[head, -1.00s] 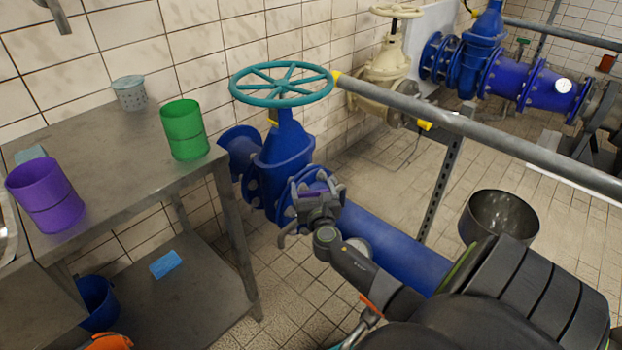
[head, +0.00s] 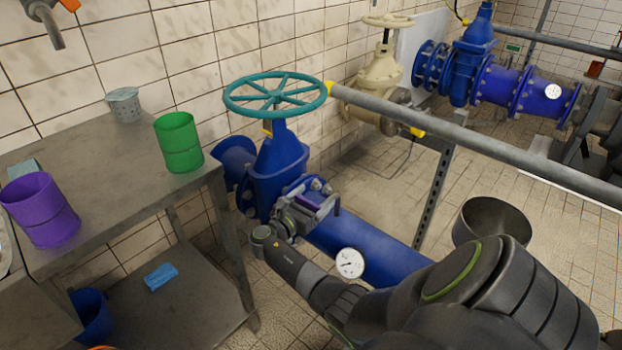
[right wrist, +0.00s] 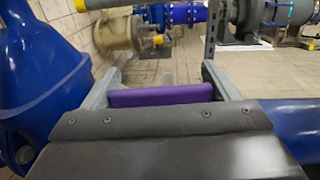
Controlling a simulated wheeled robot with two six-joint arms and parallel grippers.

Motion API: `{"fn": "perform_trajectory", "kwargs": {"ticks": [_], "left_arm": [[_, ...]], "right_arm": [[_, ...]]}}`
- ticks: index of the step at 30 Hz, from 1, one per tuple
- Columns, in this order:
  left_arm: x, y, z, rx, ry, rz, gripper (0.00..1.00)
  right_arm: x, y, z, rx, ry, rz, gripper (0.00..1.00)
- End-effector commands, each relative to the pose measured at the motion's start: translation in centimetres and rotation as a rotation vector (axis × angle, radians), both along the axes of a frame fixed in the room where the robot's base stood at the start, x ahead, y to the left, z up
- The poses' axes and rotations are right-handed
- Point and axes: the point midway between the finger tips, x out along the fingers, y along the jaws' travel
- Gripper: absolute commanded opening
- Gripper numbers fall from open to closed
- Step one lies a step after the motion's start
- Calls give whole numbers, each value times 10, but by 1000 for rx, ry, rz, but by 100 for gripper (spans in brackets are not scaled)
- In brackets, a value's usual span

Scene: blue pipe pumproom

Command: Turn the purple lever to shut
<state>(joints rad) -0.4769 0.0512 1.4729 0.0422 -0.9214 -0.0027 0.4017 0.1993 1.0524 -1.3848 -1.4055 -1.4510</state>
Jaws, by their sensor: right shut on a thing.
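The purple lever (head: 306,202) sits low on the blue pipe assembly, just in front of the flange below the blue valve body (head: 280,165). Only a small part of it shows in the head view. In the right wrist view the purple lever (right wrist: 160,94) is a flat bar lying across the picture between my two grey fingers. My right gripper (head: 318,204) is shut on the lever, with its body to the left of and in front of it. The lever's pivot is hidden by my gripper. My left gripper is not in view.
A teal handwheel (head: 276,92) stands above the lever. A grey rail (head: 450,130) crosses behind and to the right. A gauge (head: 349,263) sits on the blue pipe (head: 385,255). A steel table (head: 110,195) with a purple cup (head: 42,210) and green cup (head: 179,142) is at left.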

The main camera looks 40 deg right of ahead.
Motion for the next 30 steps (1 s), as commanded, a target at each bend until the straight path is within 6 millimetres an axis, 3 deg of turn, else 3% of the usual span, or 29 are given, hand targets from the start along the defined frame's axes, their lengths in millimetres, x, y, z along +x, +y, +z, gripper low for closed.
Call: {"fn": "perform_trajectory", "kwargs": {"ticks": [9,23,24,28,30], "left_arm": [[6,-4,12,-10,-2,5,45],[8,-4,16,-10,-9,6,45],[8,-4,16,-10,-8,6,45],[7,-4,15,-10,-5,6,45],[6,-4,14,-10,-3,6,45]], "right_arm": [[0,-1,2,-3,-5,-96,59],[-2,-1,2,-3,-3,-111,59],[-2,-1,2,-3,-2,-111,83],[-2,0,2,-3,-2,-110,100],[-2,0,1,-2,-2,-110,100]]}}
